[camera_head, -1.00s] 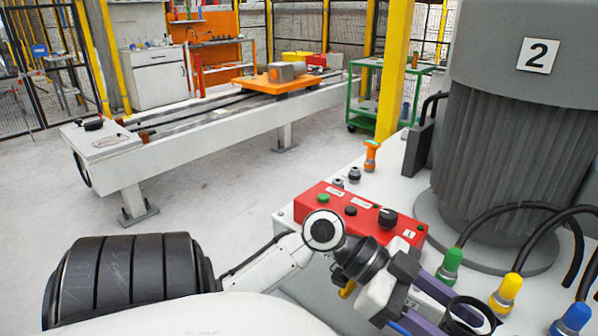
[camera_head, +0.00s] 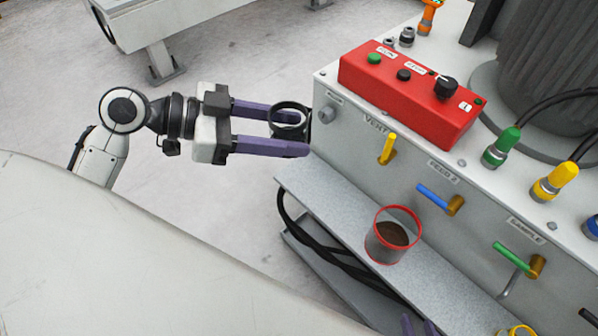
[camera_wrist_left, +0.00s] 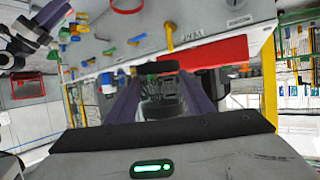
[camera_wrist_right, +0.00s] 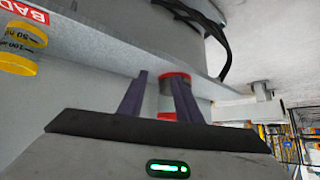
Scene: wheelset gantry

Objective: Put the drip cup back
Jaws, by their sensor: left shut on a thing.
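A clear cup with a black rim (camera_head: 291,110) is held between the purple fingers of my left gripper (camera_head: 296,130), in the air just left of the grey cabinet. It also shows in the left wrist view (camera_wrist_left: 163,92). A red-rimmed cup (camera_head: 387,250) with brown contents stands on the shelf (camera_head: 335,215) under the valves. The right wrist view shows this cup (camera_wrist_right: 173,80) just beyond the fingertips of my right gripper (camera_wrist_right: 161,78), which is open and apart from it. Only a purple tip of that gripper shows at the bottom of the head view.
The cabinet front carries a yellow valve handle (camera_head: 388,149), a blue one (camera_head: 434,196) and a green one (camera_head: 514,256). A red control box (camera_head: 410,95) sits on top. A yellow-rimmed cup (camera_head: 517,331) is partly cut off. Black hoses hang under the shelf.

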